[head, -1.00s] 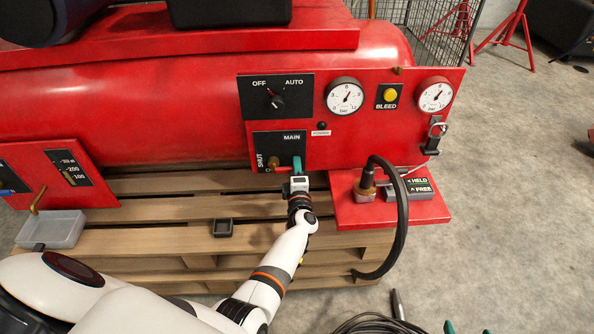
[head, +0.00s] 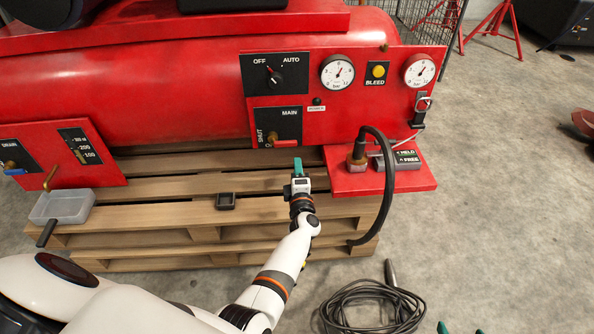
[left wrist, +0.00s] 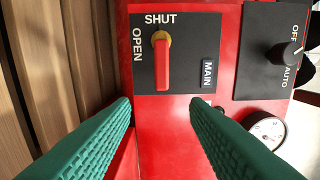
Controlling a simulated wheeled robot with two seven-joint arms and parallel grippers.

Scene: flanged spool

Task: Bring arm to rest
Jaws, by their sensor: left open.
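My left gripper (head: 299,170) is open and empty, in front of the red tank's panel, just below the MAIN valve. Its two green fingers frame the lower part of the left wrist view (left wrist: 160,103), with a gap between them. The MAIN valve's red handle (head: 286,143) shows clear of the fingers. In the left wrist view the red handle (left wrist: 162,70) hangs from a brass pivot on a black plate marked SHUT and OPEN, ahead of the fingertips. Two green tips at the head view's bottom edge look like my right gripper (head: 460,329); the rest is cut off.
The red tank (head: 170,80) rests on a wooden pallet (head: 170,215). A black hose (head: 388,190) loops down right of my left arm. Coiled cable (head: 370,308) lies on the floor.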

